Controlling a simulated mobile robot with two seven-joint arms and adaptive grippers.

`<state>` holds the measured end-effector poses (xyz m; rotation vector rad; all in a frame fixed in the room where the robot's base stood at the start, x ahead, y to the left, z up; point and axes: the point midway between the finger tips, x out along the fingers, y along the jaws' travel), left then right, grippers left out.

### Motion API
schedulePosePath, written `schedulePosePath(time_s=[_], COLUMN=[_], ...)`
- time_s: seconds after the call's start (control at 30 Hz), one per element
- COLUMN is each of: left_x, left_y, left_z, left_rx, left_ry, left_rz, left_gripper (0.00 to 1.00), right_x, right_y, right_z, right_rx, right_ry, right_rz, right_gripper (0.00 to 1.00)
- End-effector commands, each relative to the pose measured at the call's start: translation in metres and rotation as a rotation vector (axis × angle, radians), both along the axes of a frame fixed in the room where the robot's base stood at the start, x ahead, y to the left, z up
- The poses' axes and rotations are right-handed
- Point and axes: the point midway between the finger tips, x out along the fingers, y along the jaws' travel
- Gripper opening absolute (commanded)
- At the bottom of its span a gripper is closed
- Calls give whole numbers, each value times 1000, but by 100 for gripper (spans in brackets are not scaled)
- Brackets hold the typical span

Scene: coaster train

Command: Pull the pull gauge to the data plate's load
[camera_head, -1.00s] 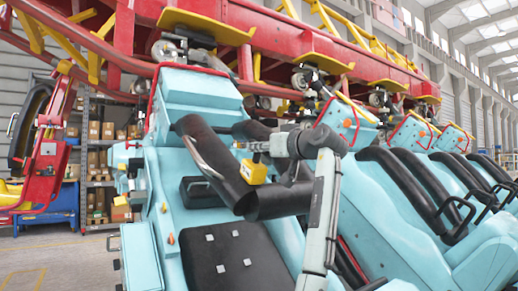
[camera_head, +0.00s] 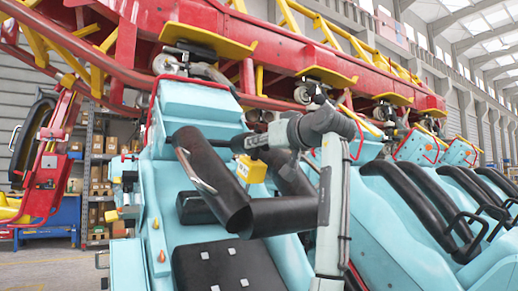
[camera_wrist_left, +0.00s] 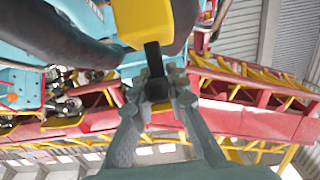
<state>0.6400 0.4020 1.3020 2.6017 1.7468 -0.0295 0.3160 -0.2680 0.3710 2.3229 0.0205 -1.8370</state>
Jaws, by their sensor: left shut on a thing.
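The pull gauge (camera_head: 250,169) is a small yellow block in front of the black padded restraint bar (camera_head: 210,185) of the nearest turquoise seat. My left gripper (camera_head: 256,143) reaches in from the right, just above the gauge. In the left wrist view the yellow gauge (camera_wrist_left: 143,20) has a short black handle (camera_wrist_left: 152,60), and my left gripper (camera_wrist_left: 155,88) is shut on that handle. I cannot tell how the gauge joins the bar. No reading on it is legible. I cannot make out the data plate. My right gripper is not in view.
The red and yellow track (camera_head: 300,60) runs low overhead, close above my arm. More turquoise seats (camera_head: 400,215) with black restraints stand to the right. A red rig (camera_head: 45,165) and shelves with boxes (camera_head: 103,175) stand at the left, with free floor in front.

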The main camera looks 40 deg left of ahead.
Motion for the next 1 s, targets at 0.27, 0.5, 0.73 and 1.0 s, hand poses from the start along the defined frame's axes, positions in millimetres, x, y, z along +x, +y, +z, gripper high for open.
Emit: schedulePosePath(time_s=[0.27,0.5,0.73,1.0], left_x=[-1,0,-5,-26], left_y=[-3,-2,-15,-68], left_z=[12,8,7,8], left_rx=[22,17,16,17], left_ry=[-17,-13,-11,-14], left_rz=[-8,-6,-7,-10], left_gripper=[34,36,36,36], right_x=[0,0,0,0], right_y=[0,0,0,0], right_z=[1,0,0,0], right_rx=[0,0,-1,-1], right_ry=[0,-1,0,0], right_rz=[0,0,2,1], right_gripper=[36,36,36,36])
